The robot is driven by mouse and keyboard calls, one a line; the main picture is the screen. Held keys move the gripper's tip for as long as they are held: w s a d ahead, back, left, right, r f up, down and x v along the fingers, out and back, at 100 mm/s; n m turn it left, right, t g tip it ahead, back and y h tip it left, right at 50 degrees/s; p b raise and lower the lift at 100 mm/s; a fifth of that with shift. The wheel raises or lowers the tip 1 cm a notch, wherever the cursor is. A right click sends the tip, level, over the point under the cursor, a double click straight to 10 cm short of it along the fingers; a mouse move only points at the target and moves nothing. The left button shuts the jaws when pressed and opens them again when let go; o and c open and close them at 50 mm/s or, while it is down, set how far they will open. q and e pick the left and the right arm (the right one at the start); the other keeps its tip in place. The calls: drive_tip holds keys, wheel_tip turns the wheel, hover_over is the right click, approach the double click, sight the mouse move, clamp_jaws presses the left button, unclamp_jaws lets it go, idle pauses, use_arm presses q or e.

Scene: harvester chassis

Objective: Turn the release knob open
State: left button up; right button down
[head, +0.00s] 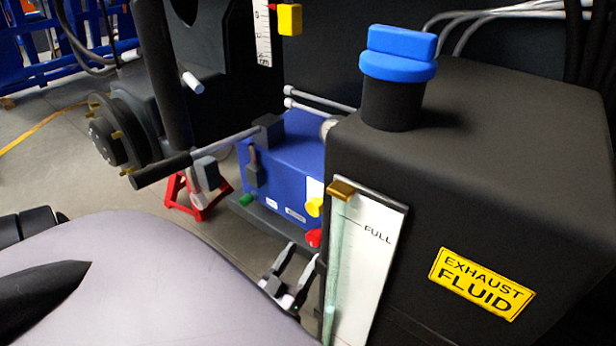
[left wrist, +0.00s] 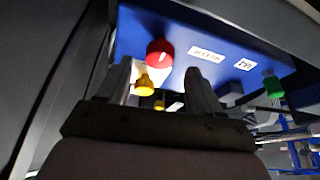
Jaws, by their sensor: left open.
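A blue box (head: 285,150) carries a red knob (head: 314,238), a yellow knob (head: 314,207) and a green knob (head: 246,200). Its small labels are too blurred to read, so I cannot tell which knob is the release knob. My left gripper (head: 303,252) is open and empty, its fingers pointing up toward the red knob from below. In the left wrist view the gripper (left wrist: 157,66) has its fingers on either side of the red knob (left wrist: 159,52), apart from it as far as I can see. A yellow knob (left wrist: 145,85) shows just below, and the green knob (left wrist: 274,86) at right. My right gripper is out of view.
A black exhaust fluid tank (head: 480,150) with a blue cap (head: 398,55) and a sight gauge (head: 365,255) stands close on the right. A black-handled lever (head: 160,170) extends left of the box. A red stand (head: 198,205) is behind. Open floor lies at far left.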

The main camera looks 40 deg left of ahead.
use_arm(q)
drive_tip(key=shift+v, duration=1.5)
